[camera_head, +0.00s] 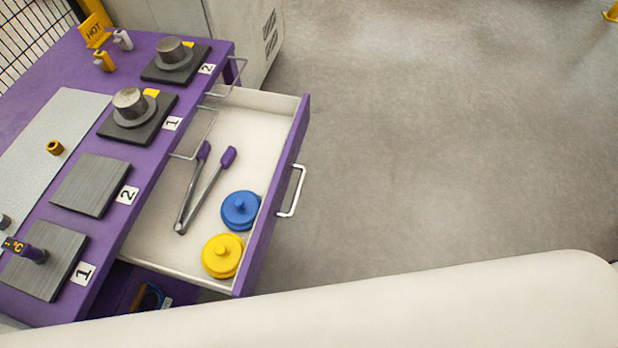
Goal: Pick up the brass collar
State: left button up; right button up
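A small brass-coloured collar (55,147) sits on the light grey mat (48,122) on the purple bench at the left. Its dark bore shows from above. Nothing touches it or covers it. A small grey part (4,221) is on the same mat, partly cut off by the picture's left edge. Neither of my grippers shows in the head view.
An open drawer (160,246) holds purple-tipped tongs (197,190), a blue knobbed disc (240,210) and a yellow one (222,256). Metal cylinders (130,103) stand on dark plates. A °C probe (25,249) lies on a front plate. Floor at right is clear.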

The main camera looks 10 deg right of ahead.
aim_at(53, 147)
jog(key=j+u, duration=0.1)
jog(key=u, duration=0.3)
jog(key=j+u, duration=0.15)
jog(key=u, duration=0.25)
jog(key=j+u, duration=0.1)
jog(key=u, duration=0.35)
jog(key=k+l, duration=0.1)
jog(key=l, duration=0.2)
jog(key=k+l+z, duration=0.1)
jog(key=l, duration=0.2)
